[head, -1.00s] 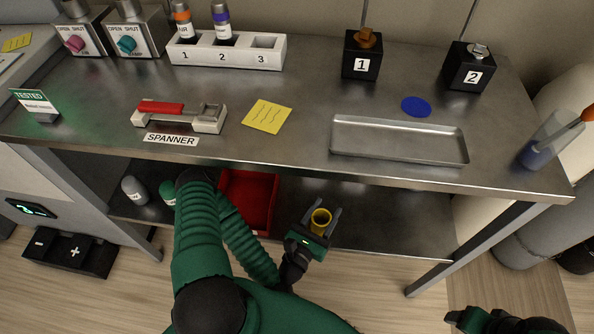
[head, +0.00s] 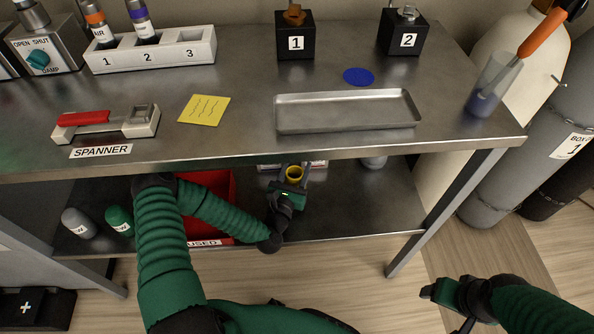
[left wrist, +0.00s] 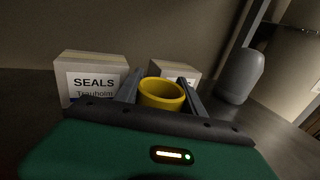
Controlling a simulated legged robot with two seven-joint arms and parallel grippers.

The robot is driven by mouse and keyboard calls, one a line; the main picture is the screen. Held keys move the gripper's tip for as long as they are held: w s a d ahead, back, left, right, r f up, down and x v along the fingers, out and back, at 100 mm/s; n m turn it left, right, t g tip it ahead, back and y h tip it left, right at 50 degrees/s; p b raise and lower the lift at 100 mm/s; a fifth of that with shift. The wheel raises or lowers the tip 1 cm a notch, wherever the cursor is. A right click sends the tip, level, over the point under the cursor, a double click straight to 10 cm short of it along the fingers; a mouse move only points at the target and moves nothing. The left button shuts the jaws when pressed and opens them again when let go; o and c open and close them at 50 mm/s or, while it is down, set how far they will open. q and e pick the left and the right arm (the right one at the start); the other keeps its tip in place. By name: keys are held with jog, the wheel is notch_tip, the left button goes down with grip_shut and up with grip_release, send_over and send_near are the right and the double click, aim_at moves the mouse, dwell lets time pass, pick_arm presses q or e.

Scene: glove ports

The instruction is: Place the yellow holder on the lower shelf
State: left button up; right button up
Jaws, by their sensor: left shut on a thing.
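The yellow holder (head: 294,174) is a small round cup held between the fingers of my left gripper (head: 296,172). In the left wrist view the holder (left wrist: 162,93) sits upright between the two grey fingers (left wrist: 160,90). The gripper is shut on it. It is under the worktop, over the lower shelf (head: 350,205); I cannot tell whether the holder touches the shelf. My right gripper (head: 442,292) is at the lower right, away from the bench, and its fingers are too unclear to judge.
A red bin (head: 215,205) stands left of my left gripper on the lower shelf. A SEALS box (left wrist: 90,80), a second box (left wrist: 172,70) and a grey bottle (left wrist: 240,76) stand behind. The worktop (head: 240,145) is above.

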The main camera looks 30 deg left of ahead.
pick_arm(q)
jog(key=o, duration=1)
jog(key=shift+o, duration=0.2)
jog(key=shift+s, duration=0.25)
jog(key=s+p, duration=0.1)
jog(key=s, duration=0.2)
jog(key=s+d, duration=0.1)
jog(key=s, duration=0.3)
jog(key=s+p, duration=0.1)
jog(key=s, duration=0.3)
jog(key=shift+s+d+p, duration=0.25)
jog(key=shift+d+p, duration=0.1)
jog(key=shift+d, duration=0.05)
